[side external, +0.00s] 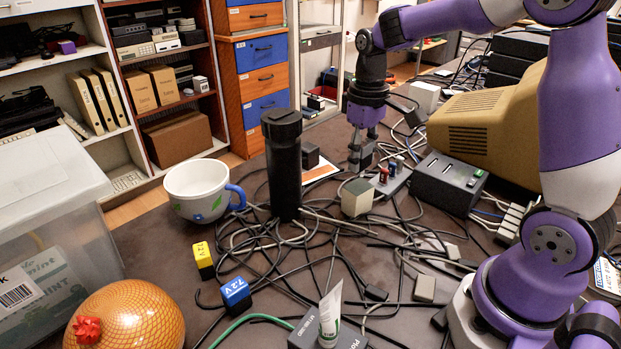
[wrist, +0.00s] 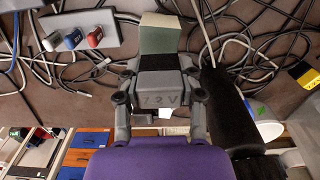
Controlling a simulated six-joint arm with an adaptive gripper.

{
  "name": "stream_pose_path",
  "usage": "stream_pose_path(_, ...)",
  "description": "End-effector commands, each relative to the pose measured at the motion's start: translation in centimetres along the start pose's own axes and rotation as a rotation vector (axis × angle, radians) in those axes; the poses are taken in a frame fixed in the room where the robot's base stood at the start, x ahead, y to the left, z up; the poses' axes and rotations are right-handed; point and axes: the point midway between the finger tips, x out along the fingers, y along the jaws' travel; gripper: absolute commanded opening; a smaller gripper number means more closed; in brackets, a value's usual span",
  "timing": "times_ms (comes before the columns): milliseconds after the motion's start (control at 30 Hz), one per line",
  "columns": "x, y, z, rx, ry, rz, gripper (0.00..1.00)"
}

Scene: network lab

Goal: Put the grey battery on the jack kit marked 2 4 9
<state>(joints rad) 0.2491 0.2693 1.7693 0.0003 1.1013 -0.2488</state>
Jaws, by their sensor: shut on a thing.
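My gripper (side external: 361,158) is shut on the grey battery (wrist: 161,92), which reads 7.2V in the wrist view. In the side view the battery (side external: 367,155) is small and partly hidden by the fingers, above the cable-strewn table. In the wrist view my gripper (wrist: 160,88) has a finger on each side of it. A grey strip with red, white and blue plugs (wrist: 80,38) lies beyond it to the upper left; it also shows in the side view (side external: 397,180). I cannot read a 2 4 9 mark on anything.
A black cylinder (side external: 284,170) stands upright left of my gripper, by a mug (side external: 197,189). A pale cube (side external: 357,197) sits close below the gripper. Yellow (side external: 203,260) and blue (side external: 236,293) batteries stand in front. A grey box (side external: 447,183) is at right. Loose cables cover the middle.

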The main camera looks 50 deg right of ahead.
Motion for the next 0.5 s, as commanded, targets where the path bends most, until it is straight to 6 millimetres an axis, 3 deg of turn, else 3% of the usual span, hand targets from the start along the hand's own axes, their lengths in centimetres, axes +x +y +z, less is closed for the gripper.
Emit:
stream_pose_path(300, 4.0, 0.1, 0.0, -0.001, -0.002, -0.001, 0.0)
stream_pose_path(500, 4.1, 0.1, 0.0, -0.001, 0.0, 0.0, 0.0)
